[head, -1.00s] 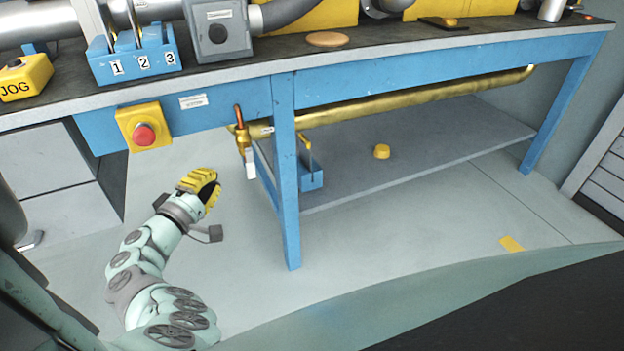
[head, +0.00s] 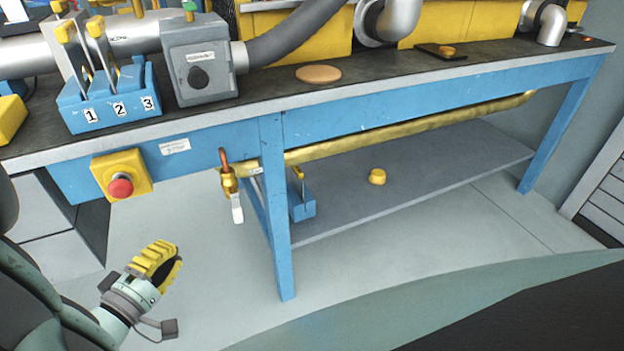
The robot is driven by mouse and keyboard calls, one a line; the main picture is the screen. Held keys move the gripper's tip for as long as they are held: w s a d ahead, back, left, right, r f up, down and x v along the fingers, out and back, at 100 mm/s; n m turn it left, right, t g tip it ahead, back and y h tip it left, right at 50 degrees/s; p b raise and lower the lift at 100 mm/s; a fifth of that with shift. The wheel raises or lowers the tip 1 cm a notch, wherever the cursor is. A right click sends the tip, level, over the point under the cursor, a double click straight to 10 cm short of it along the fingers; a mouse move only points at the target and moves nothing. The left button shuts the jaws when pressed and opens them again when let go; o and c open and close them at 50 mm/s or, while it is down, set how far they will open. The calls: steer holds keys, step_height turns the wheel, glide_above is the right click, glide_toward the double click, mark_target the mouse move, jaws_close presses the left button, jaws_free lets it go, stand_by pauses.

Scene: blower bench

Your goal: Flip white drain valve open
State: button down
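The drain valve (head: 229,182) is a small brass fitting at the left end of the brass pipe (head: 400,137), just left of the bench's near leg. Its white handle (head: 237,208) hangs down below the brass body, slightly tilted. A copper-coloured piece rises above the body. My gripper (head: 168,268), with yellow ridged fingers, is at lower left in the head view. It appears below and left of the valve, apart from it. I see its fingers from the side with a dark area between them, so its opening is unclear. Nothing shows in it.
The blue bench leg (head: 275,220) stands just right of the valve. A red stop button on a yellow box (head: 122,175) is on the bench front to the left. A blue holder (head: 302,202) and yellow knob (head: 377,177) are on the lower shelf. Floor below the valve is clear.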

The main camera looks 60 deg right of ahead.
mark_target(238, 215)
steer(key=d+b, duration=0.2)
steer(key=d, duration=1)
steer(key=shift+s+f, duration=0.2)
steer(key=shift+f, duration=0.25)
steer(key=shift+d, duration=0.15)
steer(key=shift+s+d+f+n+h+b, duration=0.15)
steer(key=shift+s+d+n+h+b, duration=0.2)
steer(key=shift+b, duration=0.45)
steer(key=shift+w, duration=0.15)
